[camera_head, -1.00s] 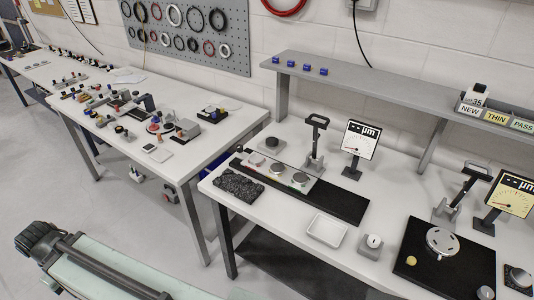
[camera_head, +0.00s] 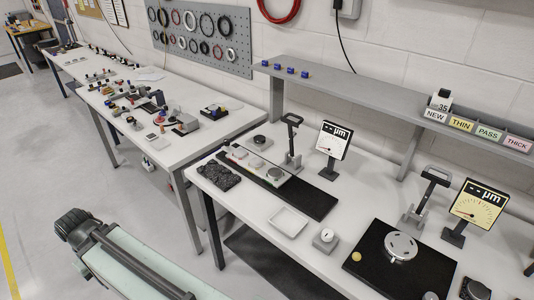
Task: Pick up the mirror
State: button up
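I cannot tell for certain which piece is the mirror. A round silver disc with slots (camera_head: 401,246) lies on a black square mat (camera_head: 365,270) on the near bench, at lower right. Several smaller pale and silver pieces, one of them a disc (camera_head: 275,174), sit in a row on a long black strip (camera_head: 310,203) to its left. A small white square tray (camera_head: 287,221) stands between strip and mat, and appears empty. No gripper fingers show in this view.
Upright stands with dials, one dial (camera_head: 333,140) and a larger one (camera_head: 474,205), rise behind the strip and mat. A small knob-topped block (camera_head: 325,239) and a dark rough pad (camera_head: 219,174) sit near the front edge. A grey shelf (camera_head: 350,90) runs behind. Floor is open at left.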

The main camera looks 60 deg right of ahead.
aim_at(240, 152)
jog(key=z, duration=5.65)
jog(key=k, duration=0.9)
jog(key=u, duration=5.75)
